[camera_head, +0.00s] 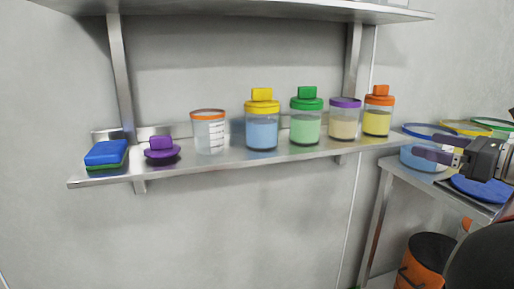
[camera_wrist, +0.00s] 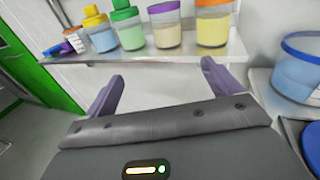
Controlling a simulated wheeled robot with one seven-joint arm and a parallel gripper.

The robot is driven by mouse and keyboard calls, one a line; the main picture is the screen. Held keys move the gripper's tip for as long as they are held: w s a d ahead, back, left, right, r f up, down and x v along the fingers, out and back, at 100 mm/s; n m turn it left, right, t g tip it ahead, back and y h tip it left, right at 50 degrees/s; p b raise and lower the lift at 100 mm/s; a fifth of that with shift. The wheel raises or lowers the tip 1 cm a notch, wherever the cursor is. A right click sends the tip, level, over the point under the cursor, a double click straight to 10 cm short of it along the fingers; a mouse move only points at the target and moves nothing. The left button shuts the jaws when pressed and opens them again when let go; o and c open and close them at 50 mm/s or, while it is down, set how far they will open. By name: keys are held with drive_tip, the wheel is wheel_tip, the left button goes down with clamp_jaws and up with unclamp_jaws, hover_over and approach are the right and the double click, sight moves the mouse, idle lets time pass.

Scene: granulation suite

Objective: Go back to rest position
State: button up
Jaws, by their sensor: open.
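My gripper (camera_head: 441,150) is at the right of the head view, above the side table, with its purple-grey fingers pointing left. In the wrist view my gripper (camera_wrist: 158,88) shows both fingers spread apart with nothing between them. Beyond the fingers is the metal wall shelf (camera_head: 100,181). On it stand a yellow-capped bottle of blue liquid (camera_head: 262,130), a green-capped bottle of green liquid (camera_head: 306,126), a purple-rimmed jar of tan contents (camera_head: 344,124) and an orange-capped bottle of yellow contents (camera_head: 377,119). The gripper is apart from all of them.
The shelf also holds a blue-and-green sponge (camera_head: 106,153), a purple lid (camera_head: 162,152) and an orange-rimmed beaker (camera_head: 209,134). A blue-rimmed tub (camera_head: 418,157) and a blue lid (camera_head: 480,190) are on the side table (camera_head: 400,174), close to my gripper. An orange bin (camera_head: 424,268) stands below.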

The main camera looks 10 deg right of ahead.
drive_tip(key=a+f+n+g+h, duration=0.1)
drive_tip(key=a+f+n+g, duration=0.5)
drive_tip(key=a, duration=0.7)
drive_tip(key=a+f+n+g, duration=0.3)
drive_tip(key=a+f+n, duration=0.45)
drive_tip(key=a, duration=0.55)
drive_tip(key=s+a+f+n+h, duration=0.2)
drive_tip(key=s+f+n, duration=0.3)
drive_tip(key=n, duration=0.3)
drive_tip(key=s+a+f+n+g+h, duration=0.1)
drive_tip(key=s+a+f+n+h, duration=0.2)
drive_tip(key=f+n, duration=0.4)
drive_tip(key=shift+s+a+n+h, duration=0.35)
drive_tip(key=shift+s+n+h, duration=0.15)
drive_tip(key=shift+s+n, duration=0.7)
